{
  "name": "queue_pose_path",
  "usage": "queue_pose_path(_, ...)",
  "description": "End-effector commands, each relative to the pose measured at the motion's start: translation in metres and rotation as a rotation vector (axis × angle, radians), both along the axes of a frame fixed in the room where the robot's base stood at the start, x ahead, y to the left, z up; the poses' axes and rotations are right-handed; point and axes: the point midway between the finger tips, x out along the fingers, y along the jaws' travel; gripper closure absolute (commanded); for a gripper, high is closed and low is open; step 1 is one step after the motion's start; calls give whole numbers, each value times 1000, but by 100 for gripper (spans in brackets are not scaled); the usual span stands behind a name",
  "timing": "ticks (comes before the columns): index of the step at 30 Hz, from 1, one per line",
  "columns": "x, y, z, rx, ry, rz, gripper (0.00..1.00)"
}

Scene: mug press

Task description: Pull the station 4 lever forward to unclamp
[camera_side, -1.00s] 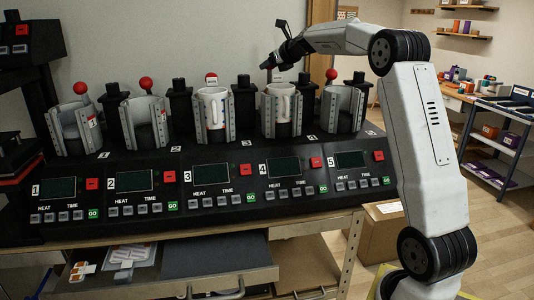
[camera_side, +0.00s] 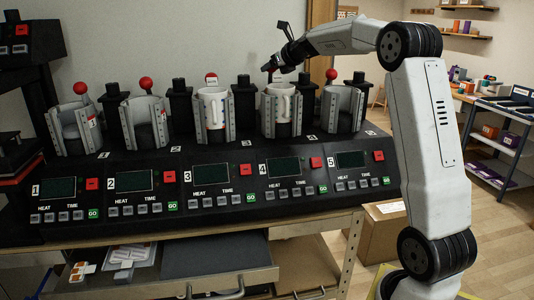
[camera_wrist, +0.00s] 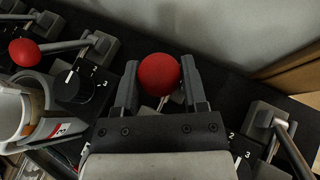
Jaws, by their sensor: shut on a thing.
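The station 4 lever's red ball knob (camera_wrist: 159,74) sits between the two fingers of my gripper (camera_wrist: 160,84) in the wrist view. The fingers are shut on it from both sides. In the side view, my gripper (camera_side: 271,67) is above and behind the white mug (camera_side: 282,105) at station 4, with a bit of red showing at its fingertips. The mug stands upright between the grey clamp jaws (camera_side: 267,116). The lever's shaft is mostly hidden behind the mug in the side view and behind the knob in the wrist view.
Another red knob (camera_wrist: 25,52) on its lever lies left in the wrist view, with a black dial (camera_wrist: 82,85) below it. A bare metal lever arm (camera_wrist: 288,146) shows at right. Station 3 holds another white mug (camera_side: 212,108); station 5's cup clamp (camera_side: 344,108) looks empty.

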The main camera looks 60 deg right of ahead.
Motion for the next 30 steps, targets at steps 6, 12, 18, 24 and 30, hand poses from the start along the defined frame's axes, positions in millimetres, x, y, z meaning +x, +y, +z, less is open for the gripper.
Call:
queue_pose_path(6, 1, 3, -1, 3, 2, 5, 74)
queue_pose_path(12, 0, 4, -1, 4, 2, 6, 74)
queue_pose_path(18, -4, 8, -3, 5, 1, 7, 74)
queue_pose_path(24, -10, 14, -6, 5, 1, 6, 74)
queue_pose_path(30, -13, 17, -8, 2, 1, 6, 74)
